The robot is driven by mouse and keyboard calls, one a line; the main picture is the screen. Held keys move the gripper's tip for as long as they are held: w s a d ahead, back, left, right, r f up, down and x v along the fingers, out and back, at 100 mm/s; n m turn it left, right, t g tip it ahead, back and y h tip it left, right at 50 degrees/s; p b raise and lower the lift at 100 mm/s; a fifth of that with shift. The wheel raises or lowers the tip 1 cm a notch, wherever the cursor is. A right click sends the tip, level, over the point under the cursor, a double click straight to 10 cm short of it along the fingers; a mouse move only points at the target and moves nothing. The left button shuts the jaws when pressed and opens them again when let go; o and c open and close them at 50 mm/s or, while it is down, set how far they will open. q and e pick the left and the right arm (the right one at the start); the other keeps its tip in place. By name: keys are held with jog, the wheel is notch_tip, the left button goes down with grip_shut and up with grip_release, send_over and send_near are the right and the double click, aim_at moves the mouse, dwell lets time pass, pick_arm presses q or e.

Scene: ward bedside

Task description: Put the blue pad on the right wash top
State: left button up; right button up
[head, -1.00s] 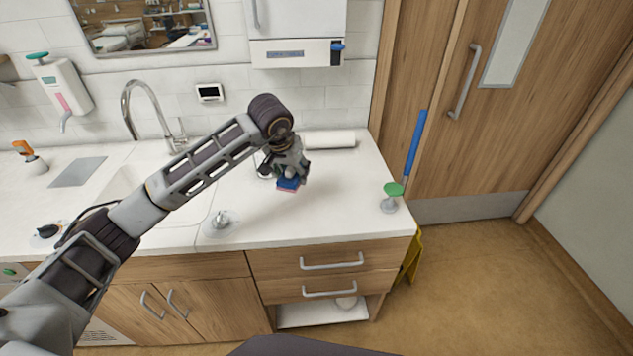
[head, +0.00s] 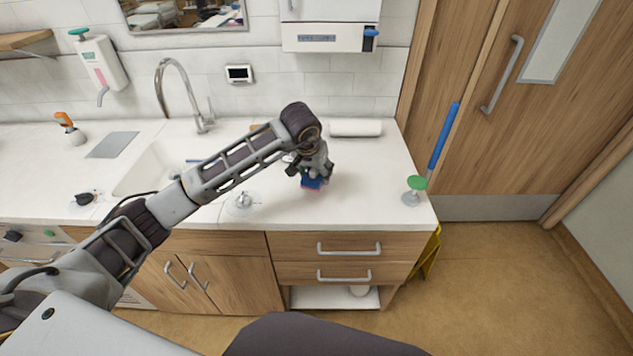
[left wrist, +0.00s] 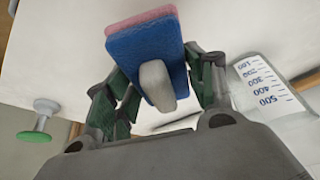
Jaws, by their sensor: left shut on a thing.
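The blue pad (head: 312,184) has a pink underside and a grey grip on its blue face. My left gripper (head: 313,172) is shut on it, over the white wash top (head: 375,185) right of the sink (head: 150,172). In the left wrist view the pad (left wrist: 140,48) shows between the dark green fingers (left wrist: 158,95), with the grey grip between them. The pad is low over the top; whether it touches cannot be told. My right gripper is out of view.
A white roll (head: 355,128) lies behind the gripper. A green-topped stand (head: 415,185) is near the right edge, and a tap fitting (head: 243,203) is left of the pad. A marked measuring vessel (left wrist: 265,88) shows in the wrist view. The top's front right is clear.

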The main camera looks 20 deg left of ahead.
pick_arm(q)
jog(key=shift+f, duration=0.25)
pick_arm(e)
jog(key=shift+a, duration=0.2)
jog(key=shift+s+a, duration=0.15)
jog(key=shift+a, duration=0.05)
pick_arm(q)
jog(key=shift+f, duration=2.05)
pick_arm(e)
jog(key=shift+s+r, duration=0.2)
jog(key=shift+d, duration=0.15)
pick_arm(q)
jog(key=shift+f, duration=0.2)
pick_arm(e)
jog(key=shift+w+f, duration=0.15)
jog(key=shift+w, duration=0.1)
